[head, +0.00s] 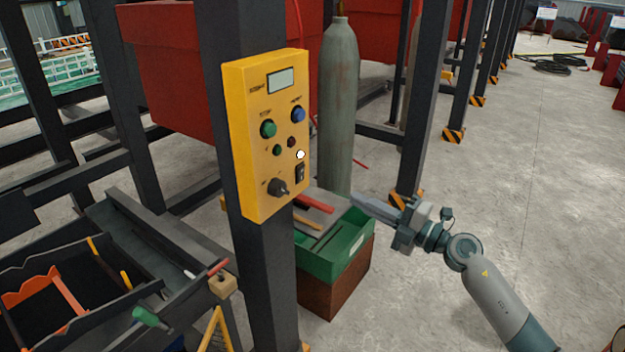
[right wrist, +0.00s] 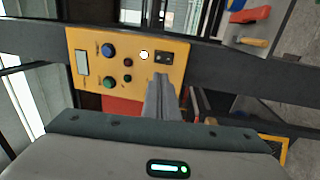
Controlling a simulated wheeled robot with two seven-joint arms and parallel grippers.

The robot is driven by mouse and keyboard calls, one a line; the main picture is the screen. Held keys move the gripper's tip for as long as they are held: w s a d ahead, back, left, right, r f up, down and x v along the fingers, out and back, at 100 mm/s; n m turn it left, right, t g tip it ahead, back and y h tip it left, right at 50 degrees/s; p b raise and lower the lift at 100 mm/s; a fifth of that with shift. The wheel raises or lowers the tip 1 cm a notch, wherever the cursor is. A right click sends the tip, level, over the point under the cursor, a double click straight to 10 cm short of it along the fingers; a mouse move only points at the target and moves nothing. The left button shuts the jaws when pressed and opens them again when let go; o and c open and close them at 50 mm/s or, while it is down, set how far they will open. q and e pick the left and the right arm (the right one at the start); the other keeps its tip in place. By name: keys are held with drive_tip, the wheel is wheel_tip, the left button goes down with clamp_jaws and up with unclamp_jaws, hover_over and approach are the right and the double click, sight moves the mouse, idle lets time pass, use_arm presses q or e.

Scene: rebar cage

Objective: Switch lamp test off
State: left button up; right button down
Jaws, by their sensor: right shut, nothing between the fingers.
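The yellow control panel (head: 262,185) is fixed to a dark post. A small white lamp (head: 300,154) looks lit. Just below it is a black rocker switch (head: 299,172); labels are too small to read. The panel also has a black rotary knob (head: 279,188), a green button (head: 268,128), a blue button (head: 298,114) and a grey display (head: 281,80). My right gripper (head: 358,200) is shut and empty, to the right of the panel and apart from it. In the right wrist view its fingers (right wrist: 160,92) point toward the rocker switch (right wrist: 163,58) end. The knob is hidden there.
A green bin (head: 335,262) with tools stands on a brown block below the panel. A grey-green gas cylinder (head: 338,110) stands behind. A dark rack with tools (head: 130,270) lies at left. Open concrete floor (head: 540,170) is at right.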

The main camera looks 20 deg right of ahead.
drive_tip(key=shift+w+a+r, duration=0.1)
drive_tip(key=shift+r, duration=0.1)
idle(0.3)
drive_tip(key=p, duration=0.5)
approach(302, 171)
drive_tip(key=x, duration=0.5)
drive_tip(key=shift+a+r, duration=0.2)
drive_tip(key=shift+w+a, duration=0.35)
drive_tip(key=shift+w, duration=0.15)
